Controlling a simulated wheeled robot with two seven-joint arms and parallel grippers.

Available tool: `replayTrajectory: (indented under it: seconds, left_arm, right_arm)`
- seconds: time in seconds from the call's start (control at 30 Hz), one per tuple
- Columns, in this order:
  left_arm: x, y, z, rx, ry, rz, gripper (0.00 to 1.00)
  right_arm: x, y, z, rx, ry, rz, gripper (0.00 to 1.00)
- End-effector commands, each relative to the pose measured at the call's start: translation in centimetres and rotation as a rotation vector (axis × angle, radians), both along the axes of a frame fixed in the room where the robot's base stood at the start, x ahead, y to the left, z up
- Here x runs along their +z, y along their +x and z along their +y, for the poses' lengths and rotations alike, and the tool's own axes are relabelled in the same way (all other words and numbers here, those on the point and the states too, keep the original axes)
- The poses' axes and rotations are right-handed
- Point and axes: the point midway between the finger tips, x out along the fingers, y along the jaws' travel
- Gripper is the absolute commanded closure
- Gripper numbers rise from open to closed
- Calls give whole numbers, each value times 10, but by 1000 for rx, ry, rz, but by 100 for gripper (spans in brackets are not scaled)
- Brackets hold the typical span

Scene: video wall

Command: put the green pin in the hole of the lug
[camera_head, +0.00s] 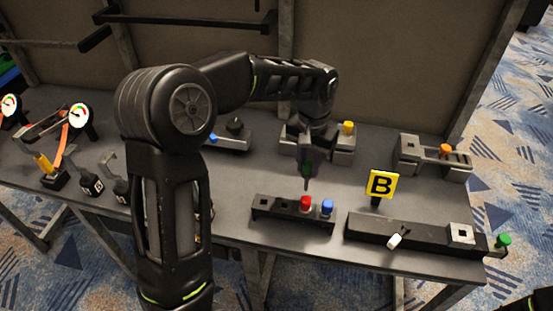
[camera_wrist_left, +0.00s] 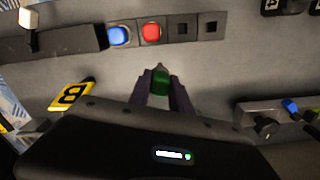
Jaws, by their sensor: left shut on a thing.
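My left gripper (camera_head: 307,170) is shut on the green pin and holds it above the table, behind the pin rack (camera_head: 278,211). The green pin (camera_wrist_left: 161,82) shows between the two fingertips (camera_wrist_left: 163,92) in the left wrist view; in the head view it is small and dark. A light grey block with a dark square hole (camera_head: 461,233), which looks like the lug, sits on the right end of a long dark bar (camera_head: 425,237) at the front right. The held pin is left of this block and apart from it. My right gripper is not in view.
The rack holds a red pin (camera_head: 306,203) and a blue pin (camera_head: 327,207), with two empty square holes. A yellow B sign (camera_head: 381,185) stands behind the bar. A white-tipped lever (camera_head: 394,240) and a green knob (camera_head: 504,240) are at the bar. Fixtures line the back.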

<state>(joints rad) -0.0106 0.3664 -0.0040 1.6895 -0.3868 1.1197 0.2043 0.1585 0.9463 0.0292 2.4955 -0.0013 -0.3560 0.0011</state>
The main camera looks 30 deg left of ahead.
Motion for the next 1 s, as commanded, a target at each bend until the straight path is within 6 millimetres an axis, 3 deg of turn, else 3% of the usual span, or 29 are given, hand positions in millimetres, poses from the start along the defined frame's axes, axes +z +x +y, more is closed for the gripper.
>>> replayTrajectory:
  seconds: [0.1,0.23,0.67,1.0]
  left_arm:
    - [-15,9,-31,6,2,1,100]
    - [-22,10,-46,-15,3,0,100]
    - [-19,10,-48,-21,2,-1,100]
    - [22,10,-48,-21,2,-1,100]
  right_arm:
    - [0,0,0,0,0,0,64]
    - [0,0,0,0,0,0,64]
    - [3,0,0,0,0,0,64]
    - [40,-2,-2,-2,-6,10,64]
